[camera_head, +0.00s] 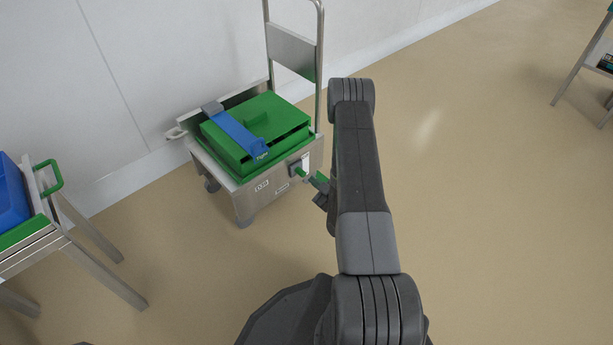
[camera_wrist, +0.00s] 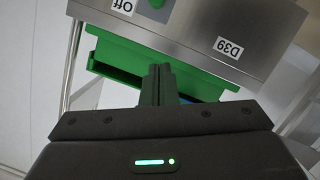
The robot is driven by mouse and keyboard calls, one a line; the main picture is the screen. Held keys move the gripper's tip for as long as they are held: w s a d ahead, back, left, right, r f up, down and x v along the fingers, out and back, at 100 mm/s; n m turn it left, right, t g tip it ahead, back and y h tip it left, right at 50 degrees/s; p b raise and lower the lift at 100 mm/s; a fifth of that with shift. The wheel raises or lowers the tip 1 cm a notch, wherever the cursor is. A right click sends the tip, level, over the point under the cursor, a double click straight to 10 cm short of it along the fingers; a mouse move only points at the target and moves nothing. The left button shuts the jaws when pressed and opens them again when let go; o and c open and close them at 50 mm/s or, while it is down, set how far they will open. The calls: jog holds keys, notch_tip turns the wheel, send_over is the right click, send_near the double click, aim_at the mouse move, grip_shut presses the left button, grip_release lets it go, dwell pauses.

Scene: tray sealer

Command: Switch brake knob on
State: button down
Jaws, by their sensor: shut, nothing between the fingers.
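A green knob (camera_head: 300,171) on a dark base sits on the front metal face of a low cart (camera_head: 262,205). In the wrist view, which shows the cart upside down, the knob (camera_wrist: 157,3) is cut off by the top edge, beside a white "Off" label (camera_wrist: 123,5). Which way the knob points cannot be told. My gripper (camera_wrist: 157,72) is shut and empty, its fingers together in front of the cart's face. In the head view my gripper (camera_head: 317,181) is just right of the knob, partly hidden by my arm; touching or apart is unclear.
A green lidded box (camera_head: 285,113) with a blue band (camera_head: 240,133) sits on the cart. A "D39" label (camera_wrist: 229,47) is on its face. A tall metal handle frame (camera_head: 320,60) rises behind. A metal table (camera_head: 90,235) stands left.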

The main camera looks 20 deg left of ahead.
jog(key=b, duration=0.3)
send_over(301, 172)
jog(key=s+d, duration=0.1)
jog(key=s, duration=0.3)
notch_tip(301, 172, down, 2)
jog(key=shift+w+d+f+b, duration=0.2)
jog(key=shift+w+f+b, duration=0.35)
jog(key=shift+f, duration=0.4)
jog(key=shift+w+d+f+b, duration=0.2)
jog(key=shift+w+f+b, duration=0.3)
jog(key=shift+f, duration=0.4)
jog(key=shift+f, duration=2.75)
